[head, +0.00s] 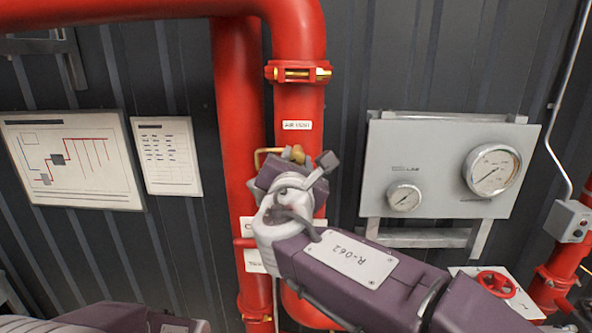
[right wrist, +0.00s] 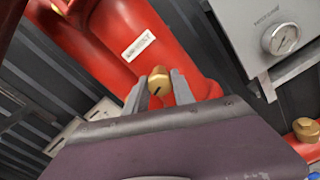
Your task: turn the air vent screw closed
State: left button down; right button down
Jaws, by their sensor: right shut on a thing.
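The air vent screw (right wrist: 157,80) is a brass knob with a dark slot in its face, on the red pipe. In the right wrist view my right gripper (right wrist: 158,88) has one finger on each side of it and is shut on it. In the head view the right gripper (head: 290,163) is at the red pipe, below the small white label (head: 297,125). Its wrist covers most of the screw, and only some brass (head: 297,154) shows beside it. My left gripper is not in view; only part of my left arm shows at the bottom left.
Red pipes (head: 237,90) rise behind the gripper, with a bolted coupling (head: 298,73) above. A grey gauge panel (head: 440,150) stands out to the right. A red handwheel (head: 497,283) is at the lower right. Two posters (head: 75,160) (head: 166,156) hang flat on the left wall.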

jog(key=m+b, duration=0.4)
jog(key=shift+f+m+b, duration=0.25)
jog(key=shift+m+b, duration=0.05)
jog(key=m+b, duration=0.4)
jog(key=m, duration=0.1)
jog(key=shift+r+m, duration=0.1)
jog(key=shift+m, duration=0.2)
jog(key=m+b, duration=0.3)
jog(key=m, duration=0.2)
jog(key=m+b, duration=0.1)
jog(key=m, duration=0.2)
jog(key=shift+r+m, duration=0.15)
jog(key=shift+m, duration=0.25)
jog(key=shift+m+b, duration=0.3)
jog(key=shift+m, duration=0.8)
jog(key=shift+r+m, duration=0.1)
jog(key=shift+m, duration=0.2)
jog(key=c, duration=1.1)
grip_release()
jog(key=shift+o, duration=0.2)
